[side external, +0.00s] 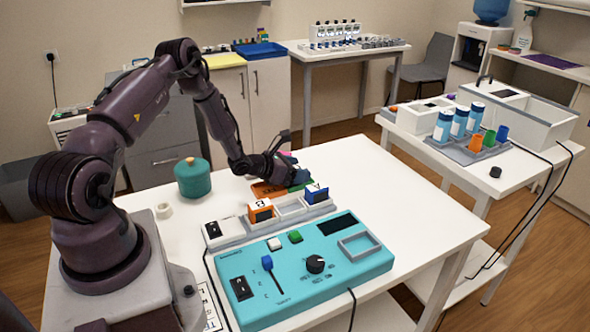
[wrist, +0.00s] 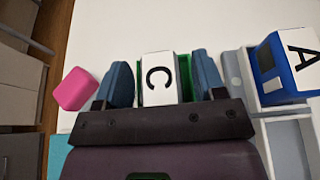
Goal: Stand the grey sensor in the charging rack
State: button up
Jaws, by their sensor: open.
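The charging rack (side external: 290,207) is a pale grey strip of slots behind the teal panel. An orange and white sensor (side external: 261,211) and a blue sensor (side external: 316,193) stand in it; the blue one, marked A, also shows at the right of the wrist view (wrist: 285,65). My gripper (side external: 294,176) is low over the table behind the rack. In the wrist view its blue fingers (wrist: 163,78) are apart, on either side of a green sensor with a white face marked C (wrist: 159,80). Contact cannot be told. I cannot make out a grey sensor.
A pink block (wrist: 75,89) lies left of the fingers. An orange tray (side external: 264,189) lies near my gripper. A teal canister (side external: 193,179) and a white ring (side external: 164,210) stand left. The teal panel (side external: 300,272) fills the front; the table's right side (side external: 400,205) is clear.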

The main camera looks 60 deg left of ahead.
jog(key=shift+s, duration=0.1)
jog(key=v, duration=1.2)
jog(key=shift+s+d+r, duration=0.15)
jog(key=shift+s+d, duration=0.05)
jog(key=shift+d, duration=0.15)
jog(key=d+r+m+g+h, duration=0.7)
jog(key=d+r+m+h, duration=0.2)
jog(key=d+r+m, duration=1.05)
jog(key=s+d+r+m+y, duration=0.3)
jog(key=s+m, duration=0.3)
jog(key=m, duration=0.2)
jog(key=s+d+r+m+g+y, duration=0.1)
jog(key=s+d+r+m+y, duration=0.2)
jog(key=s+m, duration=0.4)
jog(key=shift+d+r+m+g+y, duration=0.2)
jog(key=shift+r+m+g+y, duration=0.15)
jog(key=shift+r+y, duration=0.7)
jog(key=shift+o, duration=0.4)
jog(key=shift+s+a+y, duration=0.2)
jog(key=shift+s+y, duration=0.05)
jog(key=shift+y, duration=0.1)
jog(key=o, duration=0.4)
jog(key=shift+s+a+r+m, duration=0.1)
jog(key=shift+r+m, duration=0.1)
jog(key=shift+m, duration=0.2)
